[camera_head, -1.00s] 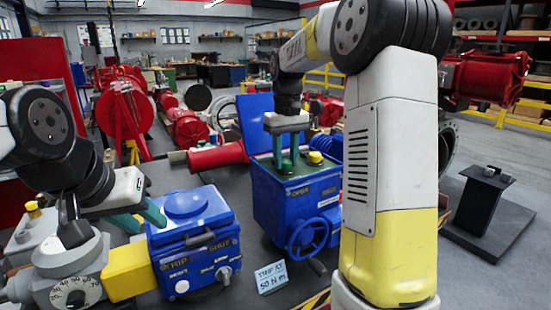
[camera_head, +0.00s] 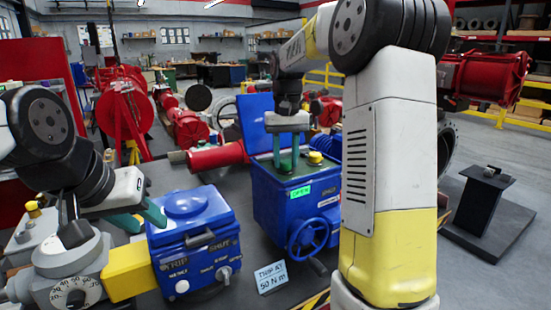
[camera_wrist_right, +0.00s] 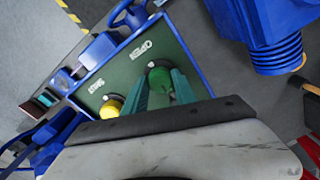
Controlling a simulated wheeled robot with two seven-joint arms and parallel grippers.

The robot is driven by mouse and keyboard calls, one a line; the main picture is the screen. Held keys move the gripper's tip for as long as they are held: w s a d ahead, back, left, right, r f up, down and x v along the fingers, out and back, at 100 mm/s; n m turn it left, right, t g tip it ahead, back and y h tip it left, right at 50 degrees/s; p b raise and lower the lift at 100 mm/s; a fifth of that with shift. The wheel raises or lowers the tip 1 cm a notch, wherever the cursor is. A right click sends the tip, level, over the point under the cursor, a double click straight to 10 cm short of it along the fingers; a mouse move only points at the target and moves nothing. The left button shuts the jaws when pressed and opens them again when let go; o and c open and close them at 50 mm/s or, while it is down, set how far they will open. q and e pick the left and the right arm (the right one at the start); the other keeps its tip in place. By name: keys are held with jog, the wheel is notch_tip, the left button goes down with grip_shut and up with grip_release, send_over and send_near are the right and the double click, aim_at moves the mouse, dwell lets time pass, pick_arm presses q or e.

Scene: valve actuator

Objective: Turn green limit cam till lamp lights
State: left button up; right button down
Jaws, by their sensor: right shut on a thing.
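The green limit cam (camera_head: 287,163) stands on the top plate of the opened blue actuator housing (camera_head: 270,205). My right gripper (camera_head: 289,158) points down from above and is shut on the green cam, one teal finger on each side. In the right wrist view the green cam (camera_wrist_right: 159,77) shows between the fingers, beside the printed OPEN. The OPEN lamp (camera_head: 299,192) on the housing's front glows bright green. The yellow cam (camera_head: 315,157) stands beside the green one, untouched. My left gripper (camera_head: 142,219) is open and empty, near the left side of another blue box.
The closed blue box (camera_head: 192,245) with TRIP and SHUT labels stands to the left, joined to a yellow block (camera_head: 128,270). A blue handwheel (camera_head: 309,237) sticks out at the housing's front. A card (camera_head: 271,277) reads TRIP AT 50 N m.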

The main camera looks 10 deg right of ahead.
aim_at(285, 161)
jog(key=c, duration=1)
grip_release()
jog(key=shift+r, duration=0.1)
notch_tip(285, 161, up, 7)
jog(key=shift+w+f, duration=0.1)
jog(key=shift+r, duration=0.45)
